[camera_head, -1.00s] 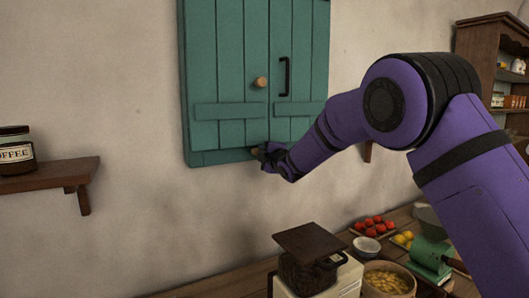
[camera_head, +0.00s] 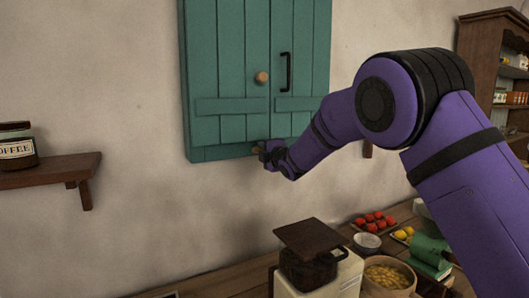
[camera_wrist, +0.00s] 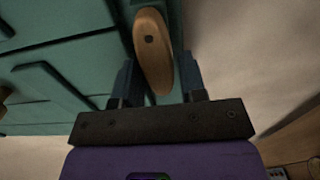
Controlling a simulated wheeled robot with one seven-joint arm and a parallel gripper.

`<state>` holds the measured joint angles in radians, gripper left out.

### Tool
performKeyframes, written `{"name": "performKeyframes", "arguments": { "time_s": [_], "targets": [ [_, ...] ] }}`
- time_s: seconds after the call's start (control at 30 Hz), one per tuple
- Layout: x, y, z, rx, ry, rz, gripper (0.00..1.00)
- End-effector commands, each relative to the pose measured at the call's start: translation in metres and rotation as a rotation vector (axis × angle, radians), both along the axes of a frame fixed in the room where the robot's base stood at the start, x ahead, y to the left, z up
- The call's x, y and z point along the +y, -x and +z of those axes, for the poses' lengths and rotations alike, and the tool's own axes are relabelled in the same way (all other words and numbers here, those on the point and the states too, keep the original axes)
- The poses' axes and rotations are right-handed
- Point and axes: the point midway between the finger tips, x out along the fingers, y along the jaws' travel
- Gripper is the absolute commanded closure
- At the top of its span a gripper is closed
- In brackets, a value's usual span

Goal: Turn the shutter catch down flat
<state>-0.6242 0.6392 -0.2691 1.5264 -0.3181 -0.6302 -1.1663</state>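The teal shutter (camera_head: 225,75) is closed on the wall, with a round wooden knob and a black handle. The wooden catch is at its lower edge, a small tan end showing in the head view (camera_head: 258,150) beside my gripper (camera_head: 268,154). In the wrist view the catch (camera_wrist: 152,50) is a long rounded piece with a dark screw, running mostly up and down the picture with a slight tilt. My gripper (camera_wrist: 160,82) has one finger on each side of the catch's near end. Gaps seem to show beside it, so the fingers look open around it.
A shelf with a coffee jar (camera_head: 17,147) is on the left wall. The wall left of the shutter is clear.

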Motion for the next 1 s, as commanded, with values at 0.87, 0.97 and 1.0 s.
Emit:
{"name": "performKeyframes", "arguments": {
  "time_s": [0.87,0.97,1.0],
  "targets": [
    [-0.042,0.062,0.001,0.001,-0.004,0.0,0.45],
    [-0.05,0.075,0.001,0.002,-0.002,0.0,0.45],
    [-0.053,0.078,0.001,0.0,-0.002,0.0,0.45]
  ]
}}
